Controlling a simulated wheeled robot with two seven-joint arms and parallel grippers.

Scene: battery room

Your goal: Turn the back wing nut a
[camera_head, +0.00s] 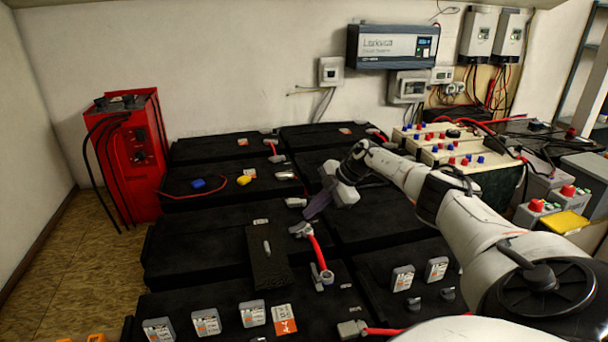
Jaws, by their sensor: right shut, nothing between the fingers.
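Two small grey pieces that look like wing nuts lie on a black battery top at the lower right, a nearer one (416,304) and one slightly farther back (447,293). Which part is wing nut a, I cannot tell. Grey cable clamps sit on the batteries, one in the middle (301,229) and one farther back (295,202). My right gripper (312,207) is shut and empty, reaching in from the right over the middle batteries, close to the back clamp. Whether it touches the clamp is unclear. My left gripper is out of view.
A red charger (130,150) stands at the left. A red cable (318,250) runs down from the middle clamp. Small grey boxes (206,322) stand at the front. A dark brush-like block (268,262) lies mid-bench. Cream batteries (455,145) stand at the back right.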

